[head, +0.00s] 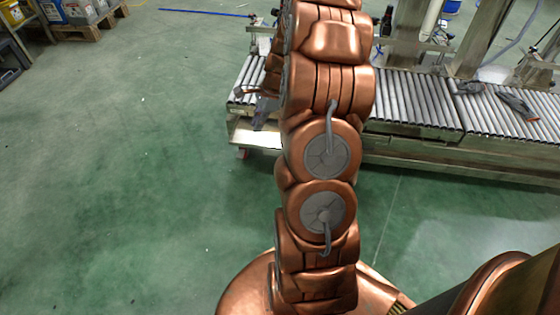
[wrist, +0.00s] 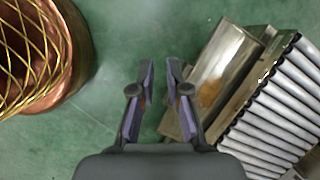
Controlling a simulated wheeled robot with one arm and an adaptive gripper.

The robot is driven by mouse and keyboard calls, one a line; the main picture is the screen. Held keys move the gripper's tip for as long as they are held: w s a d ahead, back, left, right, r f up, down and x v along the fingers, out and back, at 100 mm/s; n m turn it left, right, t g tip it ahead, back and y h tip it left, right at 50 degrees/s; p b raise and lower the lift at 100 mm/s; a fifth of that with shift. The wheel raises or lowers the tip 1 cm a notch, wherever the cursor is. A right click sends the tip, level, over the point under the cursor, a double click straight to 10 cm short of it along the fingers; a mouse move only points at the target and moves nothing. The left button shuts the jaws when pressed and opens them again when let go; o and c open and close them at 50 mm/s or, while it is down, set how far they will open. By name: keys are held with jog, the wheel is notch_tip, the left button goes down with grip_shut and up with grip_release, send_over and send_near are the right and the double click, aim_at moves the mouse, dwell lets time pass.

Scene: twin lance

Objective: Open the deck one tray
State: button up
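No part is clearly recognisable as the deck one tray in either view. A pale flat metal shelf (head: 256,134) sits low at the left end of the roller conveyor. It seems to be the metal plate (wrist: 222,72) beside the rollers in the wrist view; I cannot tell if it is the tray. My gripper (wrist: 160,70) has its two purple-grey fingers apart with nothing between them, over green floor just left of the plate. In the head view my gripper (head: 262,112) shows partly, left of my copper arm, near the conveyor's left end.
The roller conveyor (head: 420,105) runs right from behind my arm, and its rollers (wrist: 285,105) show in the wrist view. Grey metal items (head: 517,104) lie on it. Bins on a pallet (head: 85,20) stand at the far left. The green floor at left is clear.

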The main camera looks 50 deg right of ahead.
jog(key=d+f+m+b, duration=0.2)
jog(key=d+f, duration=0.2)
jog(key=f, duration=0.1)
jog(key=s+d+f+m+b, duration=0.1)
jog(key=d+f+m+b, duration=0.1)
jog(key=d+f, duration=0.2)
jog(key=d+f+m+t+b, duration=0.1)
jog(key=d+f+m, duration=0.1)
jog(key=d+f, duration=0.2)
jog(key=shift+s+f+h+b, duration=0.15)
jog(key=shift+f+h+b, duration=0.05)
jog(key=shift+f, duration=0.45)
jog(key=shift+s+f+h+b, duration=0.1)
jog(key=shift+f+h+b, duration=0.1)
jog(key=shift+f, duration=0.4)
jog(key=shift+d+f, duration=0.1)
jog(key=shift+f, duration=0.05)
jog(key=b+x, duration=0.3)
jog(key=x, duration=0.4)
jog(key=shift+w+f, duration=0.15)
jog(key=shift+w, duration=0.05)
grip_shut()
